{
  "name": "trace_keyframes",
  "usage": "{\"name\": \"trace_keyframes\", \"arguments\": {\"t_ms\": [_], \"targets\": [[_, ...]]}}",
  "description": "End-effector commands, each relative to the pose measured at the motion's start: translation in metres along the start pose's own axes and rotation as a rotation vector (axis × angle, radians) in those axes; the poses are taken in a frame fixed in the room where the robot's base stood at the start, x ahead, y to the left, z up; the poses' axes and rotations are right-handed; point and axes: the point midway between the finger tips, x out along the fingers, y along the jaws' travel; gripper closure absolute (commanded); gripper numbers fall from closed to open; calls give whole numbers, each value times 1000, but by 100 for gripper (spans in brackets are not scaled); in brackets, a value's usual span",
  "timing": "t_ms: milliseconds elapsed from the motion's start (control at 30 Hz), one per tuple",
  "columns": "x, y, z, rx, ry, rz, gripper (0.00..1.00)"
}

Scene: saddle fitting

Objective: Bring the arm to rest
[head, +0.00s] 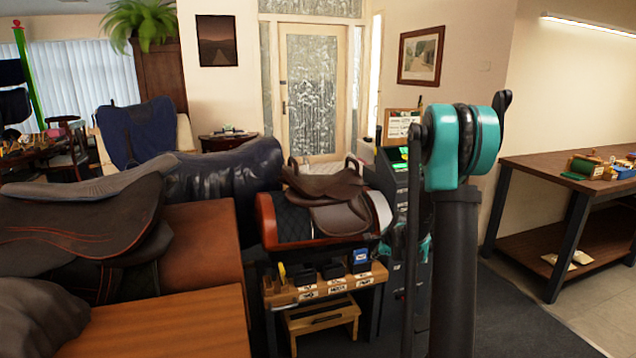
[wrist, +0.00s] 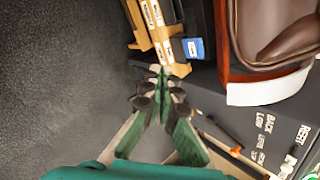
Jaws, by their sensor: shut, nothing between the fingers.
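My arm (head: 455,230) rises at the right of centre in the head view, dark with teal joints, and is folded downward behind its upright link. My gripper (wrist: 163,78) shows in the wrist view with its green-padded fingers together and nothing between them. It hangs above the dark floor, beside the small wooden bench with labelled blocks (wrist: 160,32). I cannot tell whether it touches anything. In the head view the fingertips are hidden.
A brown saddle (head: 325,185) sits on a stand in the middle. The wooden bench (head: 375,270) stands in front of it. A dark saddle (head: 80,225) is at left. A workbench (head: 560,170) with small items stands at right. Dark floor (head: 520,315) is clear.

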Motion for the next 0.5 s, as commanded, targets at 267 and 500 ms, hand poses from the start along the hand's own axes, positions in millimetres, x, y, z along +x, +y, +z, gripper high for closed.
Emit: {"name": "trace_keyframes", "arguments": {"t_ms": [267, 500], "targets": [[-77, 62, 16, -450, 36, 69, 100], [-133, 124, 19, -837, 49, 139, 100]]}}
